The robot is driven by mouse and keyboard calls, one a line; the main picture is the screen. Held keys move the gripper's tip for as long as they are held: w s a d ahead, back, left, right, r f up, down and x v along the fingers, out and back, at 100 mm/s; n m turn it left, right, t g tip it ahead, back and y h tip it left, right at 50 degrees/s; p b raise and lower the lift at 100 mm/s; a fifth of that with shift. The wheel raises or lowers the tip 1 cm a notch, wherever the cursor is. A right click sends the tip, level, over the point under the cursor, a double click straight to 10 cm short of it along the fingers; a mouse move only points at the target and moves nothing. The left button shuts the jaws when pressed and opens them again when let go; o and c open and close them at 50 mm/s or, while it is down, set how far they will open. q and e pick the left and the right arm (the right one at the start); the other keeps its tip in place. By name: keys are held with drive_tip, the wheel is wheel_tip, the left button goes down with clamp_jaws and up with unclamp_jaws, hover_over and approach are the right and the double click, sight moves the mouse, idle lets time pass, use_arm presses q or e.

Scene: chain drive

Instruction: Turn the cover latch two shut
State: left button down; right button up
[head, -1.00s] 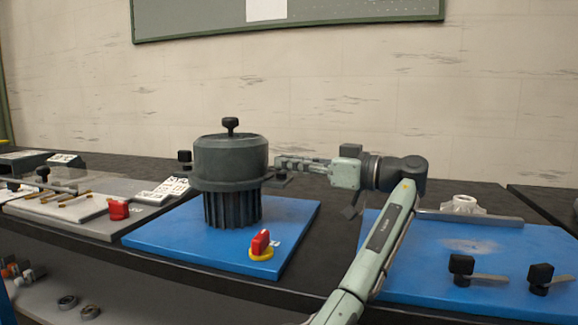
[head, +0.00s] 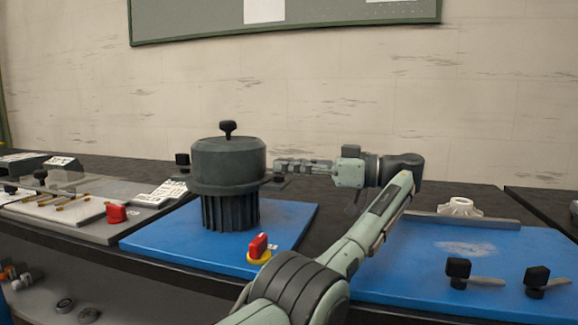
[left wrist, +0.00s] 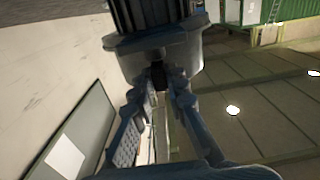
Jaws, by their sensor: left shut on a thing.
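The dark grey round cover (head: 228,158) with a black top knob sits on a finned body (head: 230,211) on a blue plate. A black cover latch (head: 182,160) stands at its left rim. Another latch (head: 279,178) is at its right rim, mostly hidden by my left gripper (head: 282,168). I cannot read which latch is number two. My left gripper reaches in from the right, level, and is shut on the right-rim latch. In the left wrist view, its fingers (left wrist: 157,98) close around a small dark knob (left wrist: 158,76) beside the cover's rim (left wrist: 150,45).
A red and yellow switch (head: 259,248) is at the blue plate's front. A grey board (head: 95,231) with a red switch lies left.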

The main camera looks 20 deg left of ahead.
use_arm(q)
drive_tip(key=shift+f, duration=0.2)
drive_tip(key=c, duration=1.8)
unclamp_jaws()
drive_tip(key=shift+r, duration=0.2)
wheel_tip(320, 180, up, 10)
drive_tip(key=shift+f, duration=0.1)
drive_tip(key=shift+s+f, duration=0.1)
